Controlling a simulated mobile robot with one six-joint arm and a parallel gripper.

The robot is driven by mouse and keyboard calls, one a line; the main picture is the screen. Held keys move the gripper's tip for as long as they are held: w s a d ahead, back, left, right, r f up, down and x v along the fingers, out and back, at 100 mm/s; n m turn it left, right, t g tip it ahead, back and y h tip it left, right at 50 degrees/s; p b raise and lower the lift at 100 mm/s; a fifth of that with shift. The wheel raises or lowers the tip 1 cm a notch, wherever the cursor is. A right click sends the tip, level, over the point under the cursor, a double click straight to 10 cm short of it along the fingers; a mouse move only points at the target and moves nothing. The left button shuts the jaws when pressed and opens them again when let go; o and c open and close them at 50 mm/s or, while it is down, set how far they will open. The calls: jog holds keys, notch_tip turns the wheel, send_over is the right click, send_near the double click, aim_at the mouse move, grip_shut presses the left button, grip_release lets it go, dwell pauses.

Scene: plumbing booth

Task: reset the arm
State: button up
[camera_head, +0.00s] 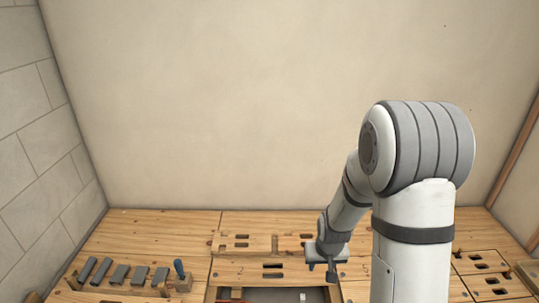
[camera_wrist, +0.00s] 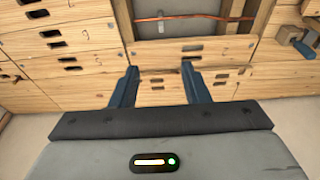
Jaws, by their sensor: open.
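My gripper (camera_head: 331,268) hangs at the end of my arm over the wooden bench, right of centre in the head view. In the wrist view my gripper (camera_wrist: 160,88) shows two dark blue fingers spread wide apart. Nothing is between them. Beyond the fingertips lie wooden panels (camera_wrist: 180,50) with dark slots. In the head view my arm's large elbow and upper link hide part of the bench on the right.
The wooden bench (camera_head: 150,230) runs along the plain back wall. Several grey blocks (camera_head: 120,274) and a blue-handled tool (camera_head: 179,268) stand at its left. A grey recess (camera_head: 285,295) lies at the front. A copper pipe (camera_wrist: 195,16) crosses it in the wrist view.

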jog(key=s+r+p, duration=0.4)
jog(key=s+r, duration=0.2)
jog(key=r, duration=0.6)
jog(key=s+r+p, duration=0.5)
jog(key=s+r, duration=0.1)
jog(key=r, duration=0.6)
jog(key=s+r+p, duration=0.5)
jog(key=s+r, duration=0.2)
jog(key=r, duration=0.6)
jog(key=shift+f, duration=0.1)
jog(key=shift+c, duration=0.4)
jog(key=shift+c, duration=0.2)
